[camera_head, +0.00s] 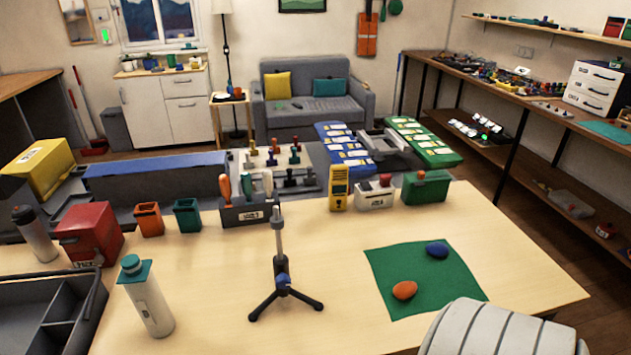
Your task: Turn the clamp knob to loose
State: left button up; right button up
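I cannot pick out a clamp knob with certainty. A small black tripod stand (281,268) with a grey upright post stands on the near table, and a small blue part shows at its hub. A grey fixture (391,152) sits behind the table between a blue board (345,147) and a green board (424,142). Any knob on it is too small to tell. Neither of my grippers is in view.
The wooden table (235,290) holds a white bottle (147,300), a red box (88,235), a tool holder (247,210) and a yellow meter (339,188). A green mat (390,262) carries orange and blue ovals. A white ribbed shape (497,330) covers the near right edge. Bare tabletop surrounds the tripod.

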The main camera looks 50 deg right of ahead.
aim_at(283, 281)
jog(key=z, duration=1.25)
